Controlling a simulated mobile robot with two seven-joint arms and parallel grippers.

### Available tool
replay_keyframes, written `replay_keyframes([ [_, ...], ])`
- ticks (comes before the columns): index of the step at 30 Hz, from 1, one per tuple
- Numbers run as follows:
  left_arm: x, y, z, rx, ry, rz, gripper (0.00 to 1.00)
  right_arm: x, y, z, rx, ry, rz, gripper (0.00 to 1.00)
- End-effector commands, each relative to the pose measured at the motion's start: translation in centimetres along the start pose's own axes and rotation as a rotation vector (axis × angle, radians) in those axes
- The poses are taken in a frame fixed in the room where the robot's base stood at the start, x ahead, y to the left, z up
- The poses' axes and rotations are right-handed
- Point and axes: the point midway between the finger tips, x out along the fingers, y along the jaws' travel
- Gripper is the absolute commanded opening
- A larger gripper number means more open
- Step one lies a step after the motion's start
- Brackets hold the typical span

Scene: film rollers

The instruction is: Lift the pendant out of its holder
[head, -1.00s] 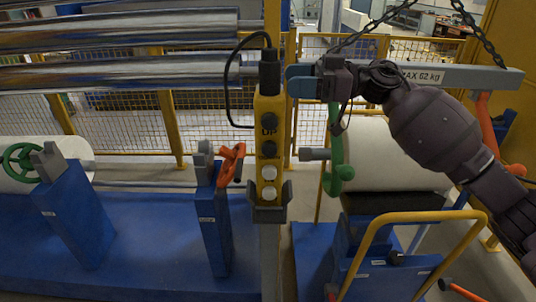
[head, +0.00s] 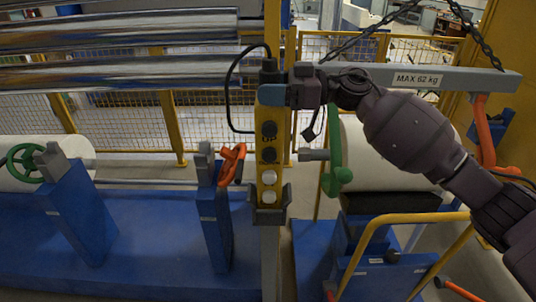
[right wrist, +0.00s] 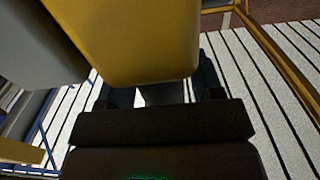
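The yellow pendant (head: 268,150) stands upright in the middle of the head view, with a column of dark and pale buttons and a black cable at its top. Its lower end sits in the dark holder (head: 271,205) on a grey post. My right gripper (head: 273,95) is at the pendant's upper part, with a blue fingertip overlapping it just below the cable end. In the right wrist view, the yellow pendant (right wrist: 130,40) fills the top and hides the fingertips. The finger bases stand apart; contact with the pendant cannot be made out. My left gripper is not in view.
A grey beam (head: 450,80) marked MAX 62 kg hangs from chains behind my right arm. A green hook (head: 336,165) and a white roller (head: 385,155) are right of the pendant. Blue stands (head: 215,225) and an orange handwheel (head: 232,163) are to its left.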

Motion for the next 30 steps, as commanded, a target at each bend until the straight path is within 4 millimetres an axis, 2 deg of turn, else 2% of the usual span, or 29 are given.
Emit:
replay_keyframes([
  [1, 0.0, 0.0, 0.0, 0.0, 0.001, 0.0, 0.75, 0.0, 0.0, 0.0, 0.0, 0.0, 0.0, 0.52],
  [2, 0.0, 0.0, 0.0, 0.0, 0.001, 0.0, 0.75, 0.0, 0.0, 0.0, 0.0, 0.0, 0.0, 0.48],
  [11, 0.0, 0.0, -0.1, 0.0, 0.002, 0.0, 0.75, 0.0, 0.0, 0.0, 0.0, 0.0, 0.0, 0.02],
  [30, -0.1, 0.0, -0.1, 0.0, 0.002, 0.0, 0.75, -0.1, 0.0, -3.3, -0.004, 0.002, 0.0, 0.01],
])
